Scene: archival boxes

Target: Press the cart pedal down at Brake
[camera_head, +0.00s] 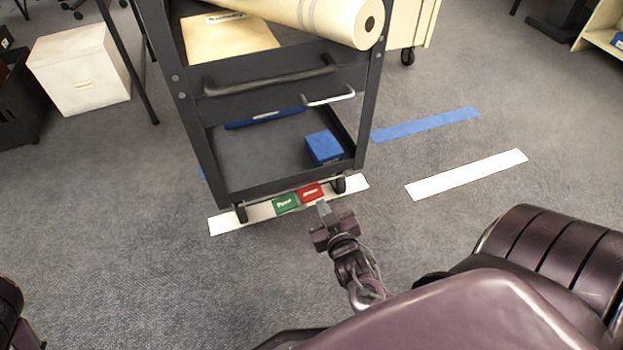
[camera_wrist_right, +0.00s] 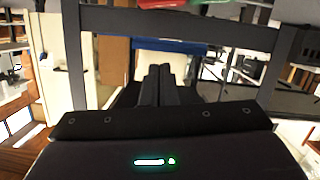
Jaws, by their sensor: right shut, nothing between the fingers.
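The dark cart (camera_head: 275,185) stands on the carpet, its lower front edge towards me. Two pedals sit low at that edge: a green one (camera_head: 286,204) on the left and a red one (camera_head: 311,193) on the right, with lettering too small to read surely. My right gripper (camera_head: 323,208) is shut and empty, its tips just in front of and right of the red pedal; I cannot tell whether they touch. In the right wrist view, the shut fingers (camera_wrist_right: 160,85) point at the cart, and the red pedal (camera_wrist_right: 162,3) shows at the top edge. My left gripper is not in view.
A white floor strip (camera_head: 228,224) runs under the cart's front casters. Another white strip (camera_head: 467,174) and a blue strip (camera_head: 425,125) lie to the right. The cart holds a blue box (camera_head: 323,147) and a large roll (camera_head: 330,15). A cream box (camera_head: 80,69) stands at left.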

